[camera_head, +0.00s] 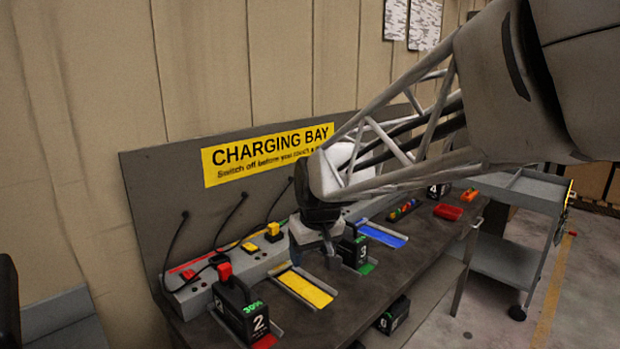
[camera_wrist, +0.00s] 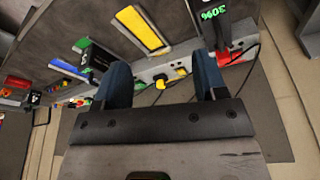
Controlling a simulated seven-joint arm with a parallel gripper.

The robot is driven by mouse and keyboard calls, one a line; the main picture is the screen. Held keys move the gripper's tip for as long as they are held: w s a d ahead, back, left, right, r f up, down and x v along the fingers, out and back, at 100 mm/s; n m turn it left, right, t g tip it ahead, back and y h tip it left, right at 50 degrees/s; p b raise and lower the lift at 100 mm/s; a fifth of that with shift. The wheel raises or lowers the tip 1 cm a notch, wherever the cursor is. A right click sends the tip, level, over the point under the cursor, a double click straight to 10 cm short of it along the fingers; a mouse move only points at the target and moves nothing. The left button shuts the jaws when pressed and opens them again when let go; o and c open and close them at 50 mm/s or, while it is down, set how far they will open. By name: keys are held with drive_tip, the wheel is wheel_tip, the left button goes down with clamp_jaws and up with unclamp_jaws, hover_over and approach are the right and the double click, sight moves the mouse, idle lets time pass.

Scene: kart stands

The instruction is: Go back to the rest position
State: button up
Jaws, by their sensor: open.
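My gripper (camera_head: 328,250) hangs over the charging bench (camera_head: 400,262), in front of the power strip and close to the battery marked 3 (camera_head: 355,250). In the wrist view my gripper (camera_wrist: 162,72) has its two blue fingers wide apart with nothing held between them. A yellow plug (camera_wrist: 181,71) on the strip shows in the gap beyond them. My arm reaches in from the upper right in the head view and hides part of the bench and the sign.
A battery marked 2 (camera_head: 240,312) with a red plug stands at the front left. A yellow pad (camera_head: 305,287) and a blue pad (camera_head: 382,235) lie bare. Black cables hang from the back panel (camera_head: 165,185). A grey cart (camera_head: 515,240) stands right of the bench.

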drive_tip(key=s+d+f+m, duration=0.1)
drive_tip(key=s+d+m, duration=0.1)
drive_tip(key=s+d, duration=0.7)
drive_tip(key=s+d+f+m+h, duration=0.1)
drive_tip(key=s+d+m, duration=0.2)
drive_tip(key=s+d, duration=0.6)
drive_tip(key=s, duration=0.7)
drive_tip(key=shift+s+f, duration=0.2)
drive_tip(key=shift+f, duration=0.05)
